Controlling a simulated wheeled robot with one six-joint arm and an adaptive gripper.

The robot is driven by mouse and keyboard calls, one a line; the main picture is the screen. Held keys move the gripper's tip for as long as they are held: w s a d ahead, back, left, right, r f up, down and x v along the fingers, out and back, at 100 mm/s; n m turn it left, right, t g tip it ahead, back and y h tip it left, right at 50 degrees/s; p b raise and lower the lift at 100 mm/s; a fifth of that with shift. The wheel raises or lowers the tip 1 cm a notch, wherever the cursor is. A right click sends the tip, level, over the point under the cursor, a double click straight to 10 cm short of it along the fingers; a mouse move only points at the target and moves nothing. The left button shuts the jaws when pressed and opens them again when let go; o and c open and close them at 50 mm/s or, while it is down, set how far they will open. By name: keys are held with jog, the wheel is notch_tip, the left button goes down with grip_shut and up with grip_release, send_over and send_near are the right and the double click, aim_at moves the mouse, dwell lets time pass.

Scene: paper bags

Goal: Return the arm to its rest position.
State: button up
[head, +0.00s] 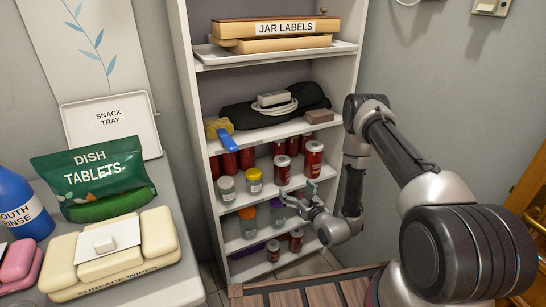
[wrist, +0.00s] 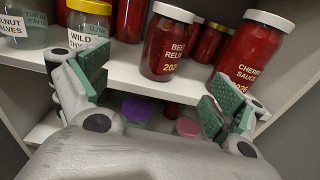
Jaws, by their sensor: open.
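My gripper (head: 298,203) is in front of the lower part of the white shelf unit (head: 357,30). Its fingers are apart and nothing is between them. In the wrist view my gripper (wrist: 163,90) has green pads on both fingers, and faces a shelf edge with jars above it. A beet relish jar (wrist: 167,42) stands behind the gap between the fingers. A cherry sauce jar (wrist: 244,58) stands behind the right finger, and a yellow-lidded jar (wrist: 88,28) stands behind the left one. My arm reaches in from the right in the head view.
A purple lid (wrist: 139,108) and a pink lid (wrist: 188,127) show on the shelf below. A slatted wooden surface (head: 318,293) lies below my arm. At left, a table (head: 190,287) holds a green dish tablets bag (head: 95,178) and surface wipes (head: 115,255). A wooden door (head: 530,200) is at right.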

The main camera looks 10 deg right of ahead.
jog(key=s+a+r+n+g+y, duration=0.1)
jog(key=s+a+n+g+y, duration=0.55)
jog(key=s+a, duration=0.5)
jog(key=s+d+r+n+g+y, duration=0.3)
jog(key=s+r+n+g, duration=0.8)
jog(key=s+r+g, duration=0.3)
jog(key=s+d+r+n+h, duration=0.4)
jog(key=d+r+n+h, duration=0.25)
jog(key=d, duration=0.35)
jog(key=s+d+r+n+h, duration=0.45)
jog(key=d+r+n, duration=0.2)
jog(key=d, duration=0.35)
jog(key=s+d+r+n+t+h, duration=0.1)
jog(key=d+r+t+h, duration=0.1)
jog(key=r+t, duration=0.2)
jog(key=d+r+n+t+h, duration=0.1)
jog(key=r+t, duration=0.3)
jog(key=r, duration=0.6)
jog(key=shift+s+d+r+h, duration=0.35)
jog(key=shift+s+d, duration=0.05)
